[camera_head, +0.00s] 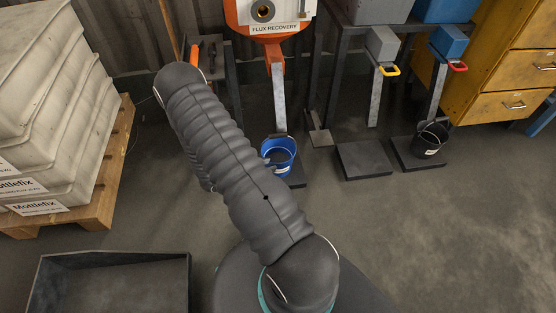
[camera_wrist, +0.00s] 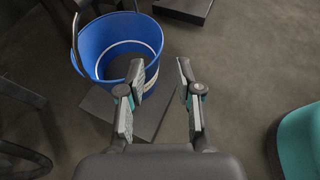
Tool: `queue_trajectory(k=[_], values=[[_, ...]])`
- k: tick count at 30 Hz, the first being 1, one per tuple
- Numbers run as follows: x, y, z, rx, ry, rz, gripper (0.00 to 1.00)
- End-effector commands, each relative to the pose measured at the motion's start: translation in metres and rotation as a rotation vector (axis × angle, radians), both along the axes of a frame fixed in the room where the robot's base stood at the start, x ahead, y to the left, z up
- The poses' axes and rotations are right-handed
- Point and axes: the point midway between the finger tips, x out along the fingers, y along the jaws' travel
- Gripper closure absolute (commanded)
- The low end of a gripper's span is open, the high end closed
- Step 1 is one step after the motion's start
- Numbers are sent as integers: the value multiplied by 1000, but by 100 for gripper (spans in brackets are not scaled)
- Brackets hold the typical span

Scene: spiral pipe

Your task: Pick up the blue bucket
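The blue bucket (camera_head: 279,158) stands upright on a dark base plate below the orange machine, just right of my arm in the head view. In the wrist view the blue bucket (camera_wrist: 97,38) fills the upper left, with a pale band inside and a dark handle at its left side. My gripper (camera_wrist: 162,70) is open and empty, its two fingers apart. The left fingertip overlaps the bucket's near right rim in the picture; I cannot tell whether it touches. My arm hides the gripper in the head view.
A black bucket (camera_head: 430,140) stands on another plate (camera_head: 417,153) at the right. An empty plate (camera_head: 365,161) lies between. A pallet (camera_head: 107,180) with stacked sacks is at the left, a dark tray (camera_head: 112,258) at lower left. Yellow drawers (camera_head: 507,70) stand far right. Floor at right is clear.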

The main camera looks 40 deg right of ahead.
Motion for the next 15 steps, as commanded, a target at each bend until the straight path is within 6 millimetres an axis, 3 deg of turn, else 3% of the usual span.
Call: queue_trajectory(k=[4, 15], values=[[-3, -22, -9, 0, 1, -3, 65], [-7, -50, -21, 1, 0, -4, 65]])
